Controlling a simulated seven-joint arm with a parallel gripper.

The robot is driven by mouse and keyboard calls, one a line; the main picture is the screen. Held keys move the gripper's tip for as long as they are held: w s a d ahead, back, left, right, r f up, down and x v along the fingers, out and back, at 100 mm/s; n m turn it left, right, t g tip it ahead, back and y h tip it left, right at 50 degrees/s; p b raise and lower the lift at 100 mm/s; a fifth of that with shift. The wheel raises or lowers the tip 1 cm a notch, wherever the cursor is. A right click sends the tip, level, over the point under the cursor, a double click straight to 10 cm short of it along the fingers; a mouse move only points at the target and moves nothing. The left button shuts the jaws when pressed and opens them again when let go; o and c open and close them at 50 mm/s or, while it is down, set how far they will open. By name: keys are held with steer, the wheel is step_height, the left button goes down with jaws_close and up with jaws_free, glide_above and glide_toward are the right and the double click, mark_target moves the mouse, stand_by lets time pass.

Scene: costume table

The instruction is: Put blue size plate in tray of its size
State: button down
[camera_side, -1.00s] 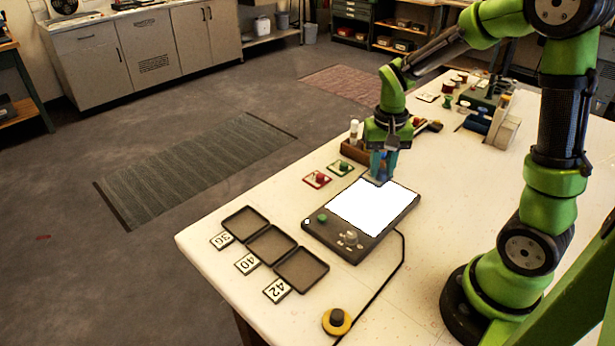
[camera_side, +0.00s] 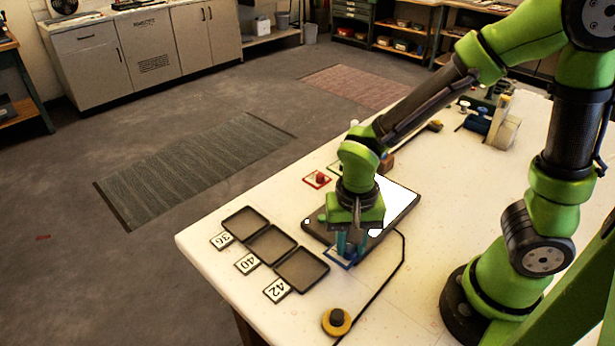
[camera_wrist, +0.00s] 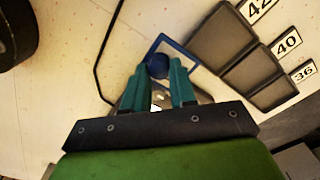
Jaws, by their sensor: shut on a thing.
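The blue size plate, a square with a blue border and a blue knob, shows at the near edge of the light box in the side view (camera_side: 342,258) and ahead of my fingers in the wrist view (camera_wrist: 193,55). My gripper (camera_side: 351,245) points down and is shut on the plate's knob; its teal fingers (camera_wrist: 160,82) flank it. The plate's number is hidden, and its height above the table is unclear. Three dark trays lie just left of the plate: tray 36 (camera_side: 246,223), tray 40 (camera_side: 270,245) and tray 42 (camera_side: 301,270). They look empty.
The light box (camera_side: 400,207) lies behind my gripper, its controls hidden. A red plate (camera_side: 318,179) lies beyond it. A black cable runs to the black knob on a yellow base (camera_side: 337,321) near the front edge. The table beside tray 42 is clear.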

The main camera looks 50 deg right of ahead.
glide_above(276, 247)
steer(key=shift+w+f, duration=0.15)
steer(key=shift+f, duration=2.35)
steer(key=shift+f, duration=0.15)
steer(key=c, duration=0.9)
jaws_free()
